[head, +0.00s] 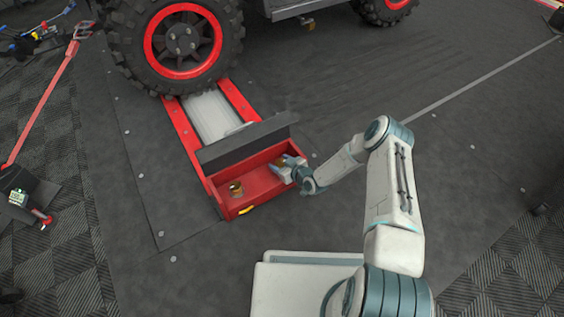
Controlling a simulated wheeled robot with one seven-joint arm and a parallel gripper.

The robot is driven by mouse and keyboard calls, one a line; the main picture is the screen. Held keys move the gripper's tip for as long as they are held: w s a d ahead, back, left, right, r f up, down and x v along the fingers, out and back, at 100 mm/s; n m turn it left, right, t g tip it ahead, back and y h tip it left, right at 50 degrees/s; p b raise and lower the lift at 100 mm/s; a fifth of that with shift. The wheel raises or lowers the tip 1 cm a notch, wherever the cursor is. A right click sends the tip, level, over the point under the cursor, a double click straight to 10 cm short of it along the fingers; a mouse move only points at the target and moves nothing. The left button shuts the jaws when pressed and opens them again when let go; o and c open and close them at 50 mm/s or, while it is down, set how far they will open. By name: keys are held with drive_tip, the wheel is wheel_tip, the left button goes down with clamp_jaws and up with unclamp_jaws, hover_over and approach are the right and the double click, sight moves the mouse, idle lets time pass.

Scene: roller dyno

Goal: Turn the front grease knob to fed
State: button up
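Two brass-coloured knobs sit in the open red box at the end of the roller unit. One knob (236,188) stands clear at the left of the box. The other knob (279,162) is at the right, partly hidden by my gripper (281,166). My gripper reaches into the box from the right, with its fingertips at or very close to this right knob. At this size I cannot tell whether the fingers are closed on it. No label shows which knob is the front one, and neither knob's setting can be read.
The red box (250,208) has a raised dark lid (243,143) along its far side and a yellow tab at its near edge. A big red-rimmed tyre (178,45) stands beyond, at the rollers (210,115). A red-handled tool lies at far left. The floor right of the box is clear.

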drive_tip(key=c, duration=0.6)
drive_tip(key=shift+r+p, duration=0.1)
drive_tip(key=shift+p, duration=0.2)
drive_tip(key=shift+m+t+h+p, duration=0.7)
drive_tip(key=shift+m+h+p, duration=0.15)
drive_tip(key=shift+m+h, duration=0.2)
drive_tip(key=m+t+h+p, duration=0.1)
drive_tip(key=m+h, duration=0.1)
drive_tip(key=shift+m+h+p, duration=0.35)
drive_tip(key=m+t+h+p, duration=0.1)
drive_tip(key=m+h, duration=0.2)
drive_tip(key=shift+d+h, duration=0.1)
drive_tip(key=shift+h, duration=0.2)
drive_tip(key=shift+d+m+h, duration=0.1)
drive_tip(key=shift+m+h, duration=1.3)
drive_tip(key=shift+h, duration=0.2)
drive_tip(key=shift+w, duration=0.1)
